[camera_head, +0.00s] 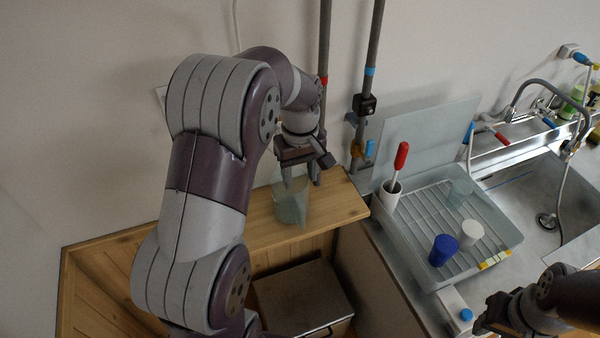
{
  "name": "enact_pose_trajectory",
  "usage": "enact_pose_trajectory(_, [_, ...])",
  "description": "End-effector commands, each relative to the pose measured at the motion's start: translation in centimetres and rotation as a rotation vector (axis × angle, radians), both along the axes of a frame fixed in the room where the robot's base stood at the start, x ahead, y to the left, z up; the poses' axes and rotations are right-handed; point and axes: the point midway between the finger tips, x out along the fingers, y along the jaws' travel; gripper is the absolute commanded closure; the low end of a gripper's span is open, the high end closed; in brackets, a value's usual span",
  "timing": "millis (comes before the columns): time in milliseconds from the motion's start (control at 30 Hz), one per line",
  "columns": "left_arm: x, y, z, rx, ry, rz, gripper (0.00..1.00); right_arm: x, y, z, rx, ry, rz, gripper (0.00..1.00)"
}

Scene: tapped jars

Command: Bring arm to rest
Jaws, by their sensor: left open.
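My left arm reaches up from the bottom and over to the wooden shelf. My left gripper (304,174) points down, open, just above a translucent greenish jar (291,208) standing on the shelf (345,204). The gripper covers part of the jar's top, and I cannot tell whether a finger touches it. My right gripper (490,316) is at the lower right, beside the counter's front part. Its fingertips are too dark and small to tell open from shut.
A grey tray (418,222) holds a blue cup (443,250), a white cup (470,234) and a clear cup (459,192). A red-handled tool (401,156) stands in a white holder. Two vertical pipes (366,75) rise behind the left gripper. A sink (530,205) lies right.

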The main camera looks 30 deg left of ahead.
Motion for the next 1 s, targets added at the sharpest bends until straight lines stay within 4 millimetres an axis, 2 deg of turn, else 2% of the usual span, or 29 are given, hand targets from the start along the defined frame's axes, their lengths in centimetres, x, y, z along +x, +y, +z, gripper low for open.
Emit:
enact_pose_trajectory(233, [0.0, 0.0, 0.0, 0.0, 0.0, -0.005, 0.5, 0.0, 0.0, 0.0, 0.0, 0.0, 0.0, 0.57])
enact_pose_trajectory(333, [0.4, 0.1, -0.6, 0.009, -0.033, -0.119, 0.5, 0.0, 0.0, 0.0, 0.0, 0.0, 0.0, 0.57])
enact_pose_trajectory(467, [-3.3, -1.7, -3.8, 0.022, -0.06, -0.42, 0.5, 0.0, 0.0, -1.2, 0.0, 0.0, 0.0, 0.57])
enact_pose_trajectory(600, [-8.7, -4.8, -6.8, 0.04, -0.09, -0.713, 0.5, 0.0, 0.0, -3.4, 0.0, 0.0, 0.0, 0.57])
enact_pose_trajectory(733, [-12.9, -6.9, -8.6, 0.042, -0.097, -0.846, 0.5, 0.0, 0.0, -5.0, 0.0, 0.0, 0.0, 0.57])
enact_pose_trajectory(800, [-13.8, -7.7, -9.1, 0.043, -0.104, -0.879, 0.5, 0.0, 0.0, -5.9, 0.0, 0.0, 0.0, 0.57])
enact_pose_trajectory(1000, [-13.5, -8.0, -8.5, 0.044, -0.109, -0.889, 0.5, 0.0, 0.0, -5.4, 0.0, 0.0, 0.0, 0.57])
